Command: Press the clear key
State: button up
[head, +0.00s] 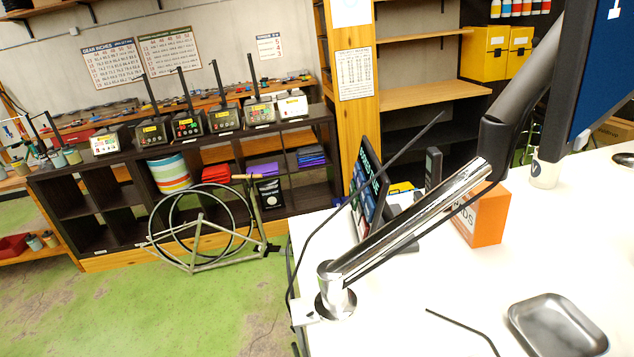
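Several small box-shaped devices with yellow labels, coloured buttons and upright black posts stand in a row on top of the dark shelf unit. Among them are a grey-green one (152,133), a dark one (187,125), another (224,118) and a paler one with red and green marks (259,111). A whitish box stands at each end of the row, left (105,143) and right (292,105). Their key markings are too small to read, so I cannot tell which key is the clear key. My gripper is not in view.
A white table (400,325) fills the right foreground, with a chrome monitor arm (410,220), a metal tray (556,328) and an orange box (489,218). A bicycle frame (198,245) leans before the dark shelf unit (75,195). Green floor (130,305) is open at left.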

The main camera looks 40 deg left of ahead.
aim_at(363, 229)
jog(key=i+j, duration=0.1)
jog(key=j, duration=0.45)
jog(key=i+j, duration=0.1)
jog(key=j, duration=0.45)
jog(key=i+j, duration=0.1)
jog(key=j, duration=0.5)
